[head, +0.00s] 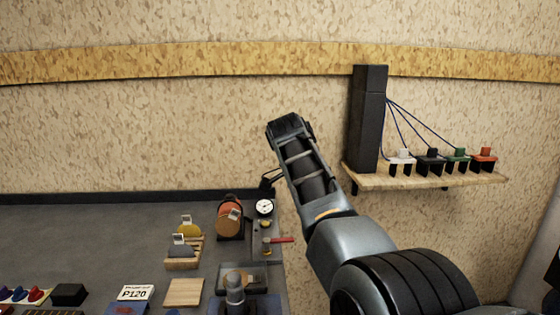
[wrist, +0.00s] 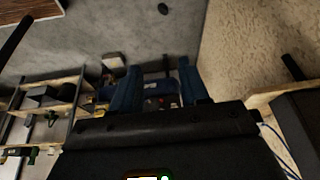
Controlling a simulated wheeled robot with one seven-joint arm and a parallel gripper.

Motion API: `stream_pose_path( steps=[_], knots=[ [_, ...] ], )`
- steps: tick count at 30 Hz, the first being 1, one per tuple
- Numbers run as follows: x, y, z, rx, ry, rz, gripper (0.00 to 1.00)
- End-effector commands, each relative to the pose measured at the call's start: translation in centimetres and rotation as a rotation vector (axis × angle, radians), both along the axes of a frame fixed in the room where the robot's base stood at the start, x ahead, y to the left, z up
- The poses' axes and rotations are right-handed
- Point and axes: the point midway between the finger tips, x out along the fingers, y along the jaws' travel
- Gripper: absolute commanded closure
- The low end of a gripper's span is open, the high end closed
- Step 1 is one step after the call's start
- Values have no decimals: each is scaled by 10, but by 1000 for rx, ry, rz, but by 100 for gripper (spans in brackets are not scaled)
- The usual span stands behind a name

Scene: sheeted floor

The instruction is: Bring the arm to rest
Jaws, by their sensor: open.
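My arm (head: 352,245) reaches from the lower right of the head view up and to the left, and is raised in front of the speckled wall. Its dark wrist end is left of the wall shelf and above the right end of the grey worktop. In the wrist view, my gripper (wrist: 160,78) shows two dark blue fingers standing well apart, so it is open. No held thing shows between the fingers; only distant, small background objects show there. The fingers cannot be made out clearly in the head view.
A wooden wall shelf (head: 430,182) with a tall black box (head: 367,118) and several cabled plugs is close to the arm's right. The grey worktop (head: 95,235) holds an orange roll (head: 230,220), a dial gauge (head: 264,208) and a red-handled hammer (head: 280,240). The wall left of the arm is clear.

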Motion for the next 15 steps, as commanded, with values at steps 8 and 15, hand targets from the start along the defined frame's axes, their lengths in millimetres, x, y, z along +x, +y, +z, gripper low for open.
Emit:
stream_pose_path(
  steps=[8,15],
  knots=[
    [-6,-17,-73,5,-24,101,55],
    [-29,-44,-174,6,-70,260,55]
  ],
)
